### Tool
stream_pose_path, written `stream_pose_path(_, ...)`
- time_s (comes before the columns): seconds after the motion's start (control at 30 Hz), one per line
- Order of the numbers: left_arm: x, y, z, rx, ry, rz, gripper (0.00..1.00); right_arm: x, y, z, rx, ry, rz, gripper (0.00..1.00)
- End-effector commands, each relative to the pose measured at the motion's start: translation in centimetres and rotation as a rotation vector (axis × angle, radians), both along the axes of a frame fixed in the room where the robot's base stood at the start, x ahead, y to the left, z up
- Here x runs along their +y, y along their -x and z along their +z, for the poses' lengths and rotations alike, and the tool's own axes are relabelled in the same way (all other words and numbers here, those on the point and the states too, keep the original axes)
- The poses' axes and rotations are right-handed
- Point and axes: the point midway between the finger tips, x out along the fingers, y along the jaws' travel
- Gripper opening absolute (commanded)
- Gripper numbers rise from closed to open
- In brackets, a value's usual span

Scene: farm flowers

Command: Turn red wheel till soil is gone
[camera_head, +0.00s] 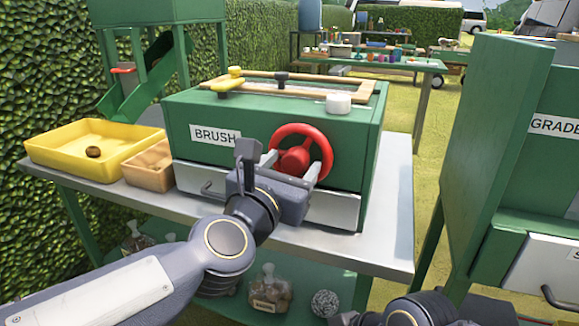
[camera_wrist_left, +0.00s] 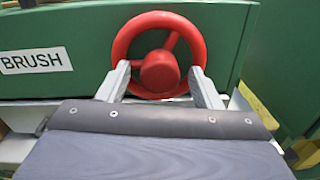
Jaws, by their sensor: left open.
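The red wheel (camera_head: 303,150) is mounted on the front of the green box labelled BRUSH (camera_head: 345,165). My left gripper (camera_head: 292,166) is open in front of the wheel's lower part, one finger toward each side of the hub. In the left wrist view the red wheel (camera_wrist_left: 160,52) fills the upper middle. There the fingertips of my left gripper (camera_wrist_left: 160,80) overlap the lower left and lower right of the rim; I cannot tell whether they touch it. A dark round item (camera_head: 93,152) lies in the yellow tray (camera_head: 60,148). Part of my right arm shows at the bottom right, its fingers unclear.
A wooden box (camera_head: 150,165) stands between the yellow tray and the green box on the metal table (camera_head: 395,215). A white round knob (camera_head: 338,103) and a yellow-handled brush (camera_head: 228,85) are on top of the green box. A green GRADE cabinet (camera_head: 490,140) stands to the right. Jars (camera_head: 270,290) sit on the lower shelf.

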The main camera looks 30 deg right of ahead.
Motion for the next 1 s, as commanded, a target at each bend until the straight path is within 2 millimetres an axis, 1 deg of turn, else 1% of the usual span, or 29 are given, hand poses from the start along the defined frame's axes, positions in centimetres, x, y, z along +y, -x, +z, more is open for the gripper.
stream_pose_path(0.1, 0.03, 0.01, 0.00, 0.000, 0.000, 0.000, 0.58, 0.01, 0.00, -0.01, 0.000, 0.000, 0.000, 0.59)
stream_pose_path(0.43, 0.05, 0.02, -0.01, 0.000, 0.000, 0.000, 0.14, 0.01, 0.00, -0.01, 0.000, 0.000, 0.000, 0.59)
stream_pose_path(0.77, 0.04, 0.04, 0.04, -0.035, -0.031, -0.001, 0.14, 0.00, 0.01, 0.23, 0.000, 0.000, 0.000, 0.59)
stream_pose_path(1.0, 0.01, 0.09, 0.10, -0.146, -0.128, -0.002, 0.14, 0.00, 0.01, 0.85, 0.000, 0.000, 0.000, 0.59)
